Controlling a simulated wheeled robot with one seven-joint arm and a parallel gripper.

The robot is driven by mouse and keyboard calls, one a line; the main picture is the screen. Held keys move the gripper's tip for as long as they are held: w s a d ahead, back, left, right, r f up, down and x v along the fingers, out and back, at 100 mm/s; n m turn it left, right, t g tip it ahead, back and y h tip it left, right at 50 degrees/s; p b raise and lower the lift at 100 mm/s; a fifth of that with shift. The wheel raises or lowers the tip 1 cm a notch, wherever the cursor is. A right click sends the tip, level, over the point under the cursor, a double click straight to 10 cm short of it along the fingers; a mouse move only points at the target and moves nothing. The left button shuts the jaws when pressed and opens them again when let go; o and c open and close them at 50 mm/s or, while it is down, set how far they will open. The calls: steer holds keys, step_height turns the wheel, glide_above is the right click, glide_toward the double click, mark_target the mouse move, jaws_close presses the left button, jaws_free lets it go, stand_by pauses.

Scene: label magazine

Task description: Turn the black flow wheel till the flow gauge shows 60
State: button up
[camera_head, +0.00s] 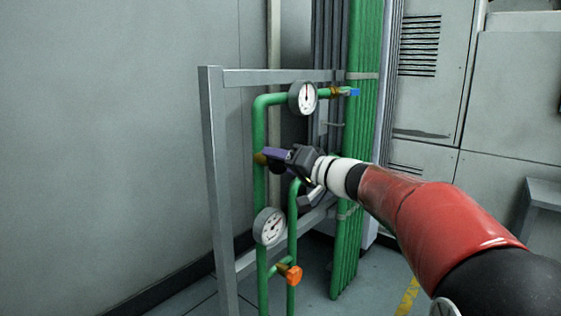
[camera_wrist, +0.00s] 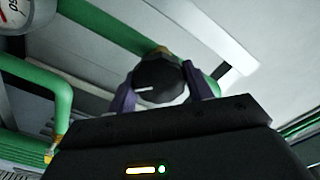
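The black flow wheel (camera_wrist: 160,80) sits on a green pipe in the wrist view, with a pale mark on its face. My gripper (camera_wrist: 160,85) has its two purple fingers on either side of the wheel, seeming to touch its rim. In the head view my gripper (camera_head: 276,156) reaches the upright green pipe and mostly hides the wheel. An upper round gauge (camera_head: 302,98) has its needle about straight up. A lower gauge (camera_head: 269,227) has its needle toward the upper right. Their numbers are too small to read, and I cannot tell which shows flow.
An orange handwheel (camera_head: 294,275) is low on the pipework. A blue valve handle (camera_head: 355,92) is at the upper right. A grey frame (camera_head: 213,170) surrounds the pipes. Part of a gauge (camera_wrist: 22,12) shows in the wrist view's corner. Grey cabinets stand at the right.

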steer(key=c, duration=0.5)
steer(key=shift+o, duration=0.2)
steer(key=shift+f+m, duration=0.1)
steer(key=shift+m, duration=0.2)
steer(key=m+b, duration=0.2)
steer(key=shift+d+f+m, duration=0.1)
steer(key=shift+m, duration=0.2)
steer(key=m, duration=0.5)
steer(key=shift+b, duration=0.4)
steer(key=shift+m, duration=0.4)
steer(key=o, duration=1)
steer(key=shift+c, duration=0.2)
